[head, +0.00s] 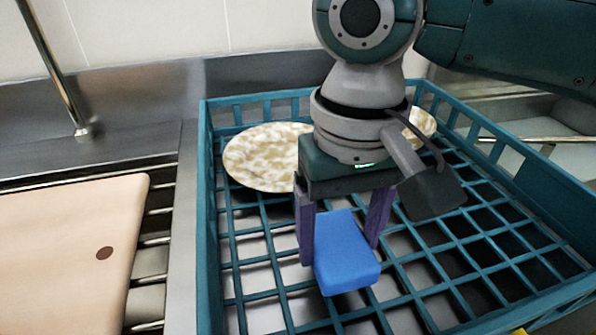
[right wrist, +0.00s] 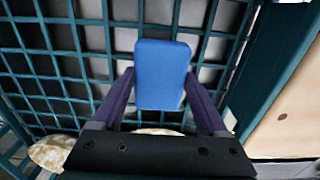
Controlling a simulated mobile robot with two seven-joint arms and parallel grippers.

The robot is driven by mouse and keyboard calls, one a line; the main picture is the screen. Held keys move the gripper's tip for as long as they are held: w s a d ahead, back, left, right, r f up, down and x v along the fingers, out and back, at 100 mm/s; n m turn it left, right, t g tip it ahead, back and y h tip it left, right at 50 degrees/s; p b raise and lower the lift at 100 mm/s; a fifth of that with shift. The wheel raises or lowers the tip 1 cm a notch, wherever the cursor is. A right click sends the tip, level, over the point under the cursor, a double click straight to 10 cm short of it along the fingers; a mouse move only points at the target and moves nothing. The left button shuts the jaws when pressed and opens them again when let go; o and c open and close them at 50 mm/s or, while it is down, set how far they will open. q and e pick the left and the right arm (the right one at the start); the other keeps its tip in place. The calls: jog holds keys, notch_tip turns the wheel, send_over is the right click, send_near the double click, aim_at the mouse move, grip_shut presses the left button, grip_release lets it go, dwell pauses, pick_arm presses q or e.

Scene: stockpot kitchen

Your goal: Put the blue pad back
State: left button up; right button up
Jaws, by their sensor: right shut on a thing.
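The blue pad (head: 345,254) is a small rounded block. My right gripper (head: 341,243) is shut on it, with one purple finger at each side. The pad is over the teal rack (head: 212,243), inside its rim; I cannot tell whether it touches the grid. In the right wrist view the blue pad (right wrist: 161,76) sits between the fingertips of the right gripper (right wrist: 160,88), with the rack's grid behind it. My left gripper is not in view.
A speckled plate (head: 260,157) lies in the rack behind the gripper, partly hidden by it. A cutting board (head: 70,255) with a dark hole lies on metal bars to the left. A metal pipe (head: 55,70) stands at the back left. The rack's front grid is clear.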

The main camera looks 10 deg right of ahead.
aim_at(340, 242)
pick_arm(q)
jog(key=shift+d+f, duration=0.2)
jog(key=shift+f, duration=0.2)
pick_arm(e)
jog(key=shift+f, duration=1.6)
jog(key=shift+f, duration=0.15)
jog(key=o, duration=1.1)
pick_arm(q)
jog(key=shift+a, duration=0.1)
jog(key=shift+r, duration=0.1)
pick_arm(e)
jog(key=shift+r, duration=0.5)
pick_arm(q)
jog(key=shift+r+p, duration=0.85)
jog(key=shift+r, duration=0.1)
pick_arm(e)
notch_tip(340, 242, up, 11)
jog(key=shift+f, duration=0.1)
jog(key=shift+r, duration=0.3)
